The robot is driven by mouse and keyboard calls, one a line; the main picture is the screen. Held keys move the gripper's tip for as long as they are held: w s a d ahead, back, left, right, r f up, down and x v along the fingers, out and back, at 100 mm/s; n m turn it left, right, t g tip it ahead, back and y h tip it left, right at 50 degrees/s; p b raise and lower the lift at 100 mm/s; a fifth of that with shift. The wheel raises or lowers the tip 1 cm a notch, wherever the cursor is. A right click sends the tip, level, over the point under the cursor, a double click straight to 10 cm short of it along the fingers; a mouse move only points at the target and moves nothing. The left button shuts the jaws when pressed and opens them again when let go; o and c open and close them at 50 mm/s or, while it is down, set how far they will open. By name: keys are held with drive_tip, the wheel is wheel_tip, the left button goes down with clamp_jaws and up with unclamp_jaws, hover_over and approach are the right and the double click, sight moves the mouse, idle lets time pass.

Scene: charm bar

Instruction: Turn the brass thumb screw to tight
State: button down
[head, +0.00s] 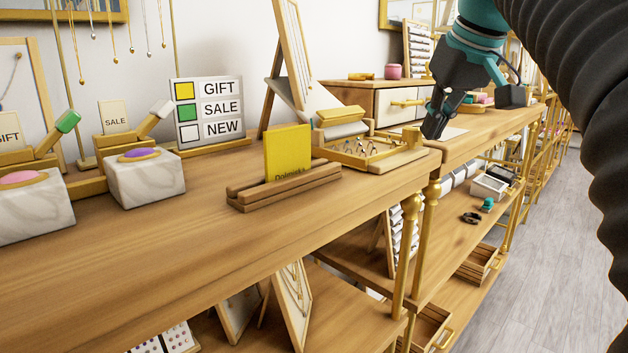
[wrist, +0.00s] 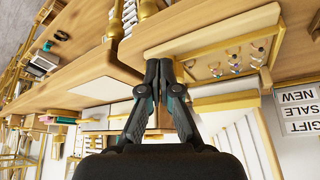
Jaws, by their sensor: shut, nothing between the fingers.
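A short upright brass cylinder (head: 412,138), which looks like the thumb screw, stands at the right end of a brass-framed tray (head: 372,158) in the head view. I cannot read any tight mark or its turn. My gripper (head: 433,130) points down just to the right of it, apparently close to it; I cannot tell whether they touch. In the wrist view my gripper (wrist: 162,66) has its fingertips together and empty, beside the end of the tray (wrist: 205,38). The screw is not clearly seen there, and the fingers may hide it.
The tray holds several rings (wrist: 235,60). A yellow card (head: 288,153) stands in a wooden holder (head: 285,187) to the left. A GIFT, SALE, NEW sign (head: 207,112) stands farther left. A drawer cabinet (head: 385,103) is behind. The front of the counter is clear.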

drive_tip(key=shift+s+a+p, duration=0.25)
drive_tip(key=shift+a+p, duration=0.5)
drive_tip(key=shift+p, duration=0.05)
drive_tip(key=shift+a+p, duration=0.45)
idle(0.7)
drive_tip(key=shift+s, duration=0.15)
drive_tip(key=shift+s, duration=0.2)
drive_tip(key=shift+r+p, duration=0.8)
drive_tip(key=shift+r, duration=2.15)
